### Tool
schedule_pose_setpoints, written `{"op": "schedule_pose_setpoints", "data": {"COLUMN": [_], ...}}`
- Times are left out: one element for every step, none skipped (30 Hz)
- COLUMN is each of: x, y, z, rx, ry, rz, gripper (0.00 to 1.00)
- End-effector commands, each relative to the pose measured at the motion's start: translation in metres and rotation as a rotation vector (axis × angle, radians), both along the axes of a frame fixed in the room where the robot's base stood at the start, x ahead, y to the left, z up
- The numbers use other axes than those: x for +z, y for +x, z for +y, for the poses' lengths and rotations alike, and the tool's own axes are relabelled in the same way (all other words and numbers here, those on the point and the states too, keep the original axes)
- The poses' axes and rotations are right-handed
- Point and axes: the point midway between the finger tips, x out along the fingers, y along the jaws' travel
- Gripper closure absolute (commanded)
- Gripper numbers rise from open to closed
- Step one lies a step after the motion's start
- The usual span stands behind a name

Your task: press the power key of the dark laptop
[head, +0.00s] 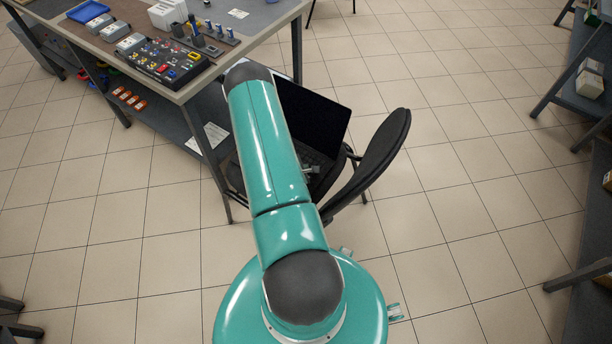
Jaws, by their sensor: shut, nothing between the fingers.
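The dark laptop (314,118) is open on the seat of a black chair, beside the workbench. Its black screen faces the lower left, and a strip of its keyboard deck (322,160) shows to the right of my teal arm. My arm covers the left part of the laptop, and the power key cannot be made out. The end of my gripper (311,171) shows as a small grey piece over the front part of the keyboard deck, shut and empty. Whether it touches the laptop cannot be told.
The chair's black backrest (375,155) rises close to the right of the laptop. The workbench (255,40) at upper left carries a control panel (160,58) and tools, with a lower shelf (180,128). Shelving (575,100) stands far right. Open tiled floor (450,190) lies between.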

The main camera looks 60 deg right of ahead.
Motion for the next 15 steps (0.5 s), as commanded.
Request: {"op": "schedule_pose_setpoints", "data": {"x": [-0.007,-0.010,-0.014,-0.016,-0.018,-0.020,-0.022,-0.023,-0.023,-0.024,-0.024,-0.024,-0.024,-0.024,-0.024], "y": [0.001,0.001,0.001,0.001,0.001,0.001,0.001,0.001,0.001,0.001,0.001,0.001,0.001,0.001,0.001], "z": [0.001,0.001,0.001,0.000,0.000,0.000,0.000,0.000,0.000,0.000,0.000,0.000,0.000,0.000,0.000], "rx": [0.005,0.005,0.005,0.004,0.004,0.004,0.004,0.004,0.004,0.004,0.003,0.003,0.003,0.003,0.003], "ry": [0.000,0.000,-0.001,-0.001,-0.001,-0.001,-0.001,-0.001,-0.001,-0.001,-0.001,-0.001,-0.001,-0.001,-0.001], "rz": [0.003,0.003,0.002,0.001,0.003,0.003,0.002,0.002,0.001,0.001,0.000,0.000,0.000,0.000,0.000], "gripper": [1.00,1.00,1.00,1.00,1.00,1.00,1.00,1.00,1.00,1.00,1.00,1.00,1.00,1.00,1.00]}}
